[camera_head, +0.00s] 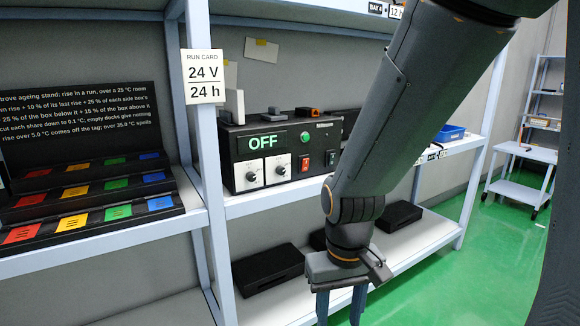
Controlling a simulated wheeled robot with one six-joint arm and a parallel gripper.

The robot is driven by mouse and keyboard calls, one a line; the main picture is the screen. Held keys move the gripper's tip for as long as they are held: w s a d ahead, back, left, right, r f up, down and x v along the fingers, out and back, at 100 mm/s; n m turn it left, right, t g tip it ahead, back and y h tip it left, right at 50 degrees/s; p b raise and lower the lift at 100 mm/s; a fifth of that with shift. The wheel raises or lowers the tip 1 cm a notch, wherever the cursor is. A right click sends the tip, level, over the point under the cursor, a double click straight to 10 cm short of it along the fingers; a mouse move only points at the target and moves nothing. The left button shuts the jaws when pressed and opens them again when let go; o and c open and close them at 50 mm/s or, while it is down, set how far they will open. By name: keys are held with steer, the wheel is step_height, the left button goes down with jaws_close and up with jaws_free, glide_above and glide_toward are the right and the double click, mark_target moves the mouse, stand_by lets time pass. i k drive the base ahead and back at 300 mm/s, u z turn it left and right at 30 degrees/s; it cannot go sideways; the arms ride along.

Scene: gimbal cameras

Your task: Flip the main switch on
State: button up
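A black control box (232,178) stands on the middle shelf, its display (262,142) reading OFF in green. On its front are two white knob plates, a left dial (250,177) and a right dial (280,169), and a round green button (304,138). To their right are a red rocker switch (304,162) and a dark switch (331,158). Their labels are too small to read, so I cannot tell which is the main switch. My gripper (340,312) hangs pointing down, below and right of the box, apart from it. Its blue fingers are spread with nothing visible between them.
Black trays (268,268) lie on the lower shelf. Green floor (480,270) is open at right.

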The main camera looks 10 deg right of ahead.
mark_target(306, 162)
steer(key=k, duration=0.5)
steer(key=z, duration=1.05)
steer(key=i, duration=0.7)
steer(key=u, duration=1.05)
